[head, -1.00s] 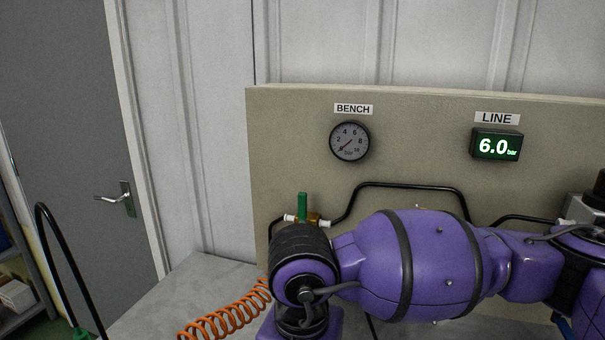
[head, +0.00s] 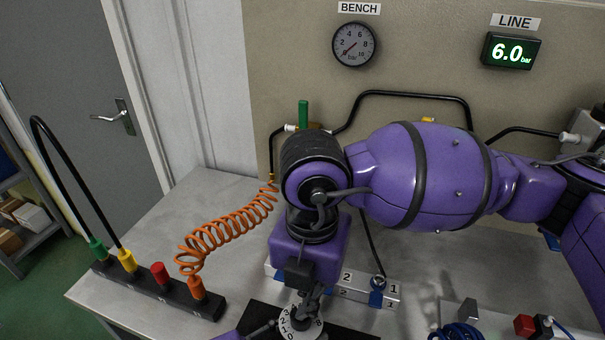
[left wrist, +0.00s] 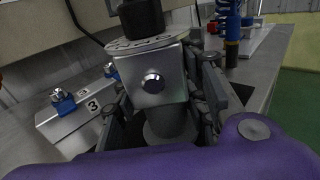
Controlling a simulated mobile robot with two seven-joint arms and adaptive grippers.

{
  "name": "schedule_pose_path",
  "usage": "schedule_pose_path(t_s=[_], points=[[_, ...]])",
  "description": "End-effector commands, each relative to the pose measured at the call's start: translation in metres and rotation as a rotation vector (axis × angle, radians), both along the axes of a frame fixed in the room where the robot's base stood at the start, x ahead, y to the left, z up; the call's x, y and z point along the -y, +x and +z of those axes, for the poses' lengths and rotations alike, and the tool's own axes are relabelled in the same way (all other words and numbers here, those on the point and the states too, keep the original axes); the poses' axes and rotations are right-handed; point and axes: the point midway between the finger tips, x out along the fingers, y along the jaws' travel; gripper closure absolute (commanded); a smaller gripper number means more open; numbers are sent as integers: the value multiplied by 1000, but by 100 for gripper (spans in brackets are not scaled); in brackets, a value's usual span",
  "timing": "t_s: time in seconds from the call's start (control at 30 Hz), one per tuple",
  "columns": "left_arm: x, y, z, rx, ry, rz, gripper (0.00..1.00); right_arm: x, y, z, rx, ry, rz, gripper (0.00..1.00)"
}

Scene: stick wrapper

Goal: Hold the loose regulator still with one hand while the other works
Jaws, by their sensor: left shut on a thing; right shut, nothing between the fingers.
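The loose regulator (left wrist: 157,82) is a grey metal block with a round bolt on its face, a scale plate and a black knob on top in the left wrist view. My left gripper (left wrist: 163,98) is shut on it, with fingers on both sides. In the head view its white numbered scale (head: 297,327) shows at the bottom edge, and my left gripper is mostly cut off. My right gripper (head: 308,308) points down at the top of the regulator, fingers shut and empty. It hides the knob in the head view; contact cannot be told.
A numbered block with blue fittings (head: 368,290) lies behind the regulator. At left is a black strip (head: 152,288) with coloured plugs and an orange coiled hose (head: 228,226).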

Motion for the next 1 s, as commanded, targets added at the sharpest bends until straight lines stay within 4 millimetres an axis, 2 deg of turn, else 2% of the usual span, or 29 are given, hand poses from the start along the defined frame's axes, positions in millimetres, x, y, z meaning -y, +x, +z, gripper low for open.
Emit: schedule_pose_path(t_s=[0.03,0.27,0.63,1.0], points=[[2,-1,-2,-7,-5,-1,100,-1,-6,-7,-18,0,7,100],[1,0,-2,-7,-2,1,100,-1,-5,-5,-16,0,7,100],[0,1,-3,-5,2,3,100,4,4,-1,-9,0,3,100],[-1,1,-3,-4,4,4,100,4,6,41,0,-1,1,100]])
